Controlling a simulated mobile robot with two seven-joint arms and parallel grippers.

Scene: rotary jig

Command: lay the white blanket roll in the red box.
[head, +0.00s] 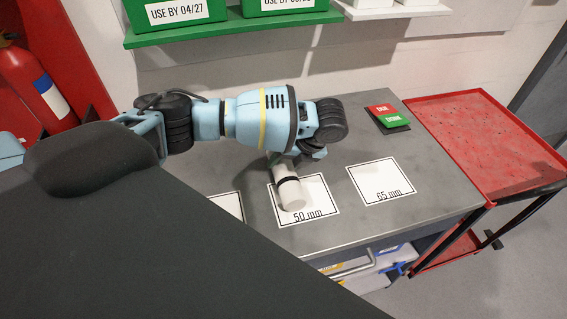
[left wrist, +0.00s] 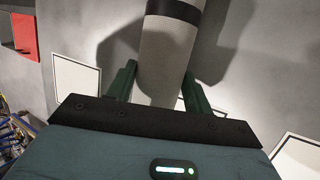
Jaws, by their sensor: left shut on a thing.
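The white blanket roll (head: 291,193) is a pale cylinder with a dark band, over the white square marked 50 mm on the grey bench. My left gripper (head: 285,158) is shut on its far part. In the left wrist view the roll (left wrist: 166,50) runs out from between the two green fingers of the gripper (left wrist: 160,88). Whether the roll touches the bench is unclear. No red box can be made out with certainty. My right gripper is not in view.
The square marked 65 mm (head: 381,181) is bare. A red trolley (head: 480,135) stands at the right. Green bins (head: 180,22) sit on a shelf above. A red extinguisher (head: 35,85) is at the left.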

